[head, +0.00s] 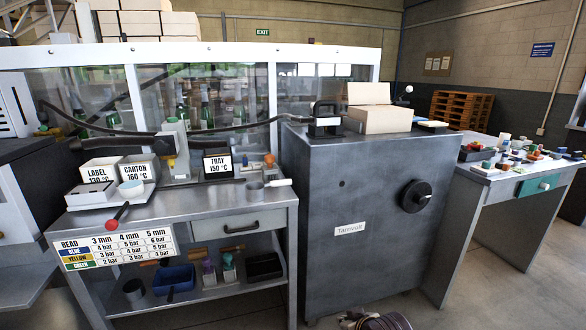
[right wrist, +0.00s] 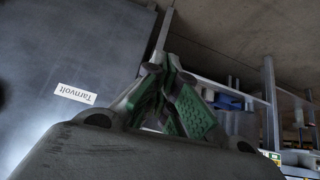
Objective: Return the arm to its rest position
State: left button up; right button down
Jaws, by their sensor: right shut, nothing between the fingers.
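My right gripper (right wrist: 172,88) shows in the right wrist view with its green-padded fingers together and nothing between them. It hangs in front of the grey cabinet (right wrist: 75,50) with the Tarnvolt label (right wrist: 75,94), which appears upside down there. No contact with the cabinet shows. The head view shows the same cabinet (head: 365,185) in the middle. My left gripper is in no view.
A table (head: 485,178) with small parts stands right. Floor is clear at lower right.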

pick_arm(q)
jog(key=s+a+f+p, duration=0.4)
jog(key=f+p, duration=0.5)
jog(key=p, duration=0.8)
pick_arm(e)
jog(key=s+d+f+m+g+h, duration=0.1)
jog(key=s+d+f+g, duration=0.2)
jog(key=s+f, duration=0.95)
jog(key=s+d+f+m+g, duration=0.1)
jog(key=s+d+f+g, duration=0.2)
jog(key=s+f, duration=0.95)
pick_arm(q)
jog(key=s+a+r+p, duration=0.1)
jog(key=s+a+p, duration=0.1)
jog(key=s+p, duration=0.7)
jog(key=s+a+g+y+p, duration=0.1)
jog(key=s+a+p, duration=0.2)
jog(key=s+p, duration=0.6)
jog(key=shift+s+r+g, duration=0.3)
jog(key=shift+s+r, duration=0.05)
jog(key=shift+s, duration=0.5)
pick_arm(e)
jog(key=s+d, duration=0.3)
jog(key=s, duration=0.6)
jog(key=s+d+r+h, duration=0.1)
jog(key=s+d, duration=0.2)
jog(key=s, duration=0.6)
jog(key=shift+s+d+r+g, duration=0.15)
jog(key=shift+r+g, duration=0.05)
jog(key=shift+g, duration=0.1)
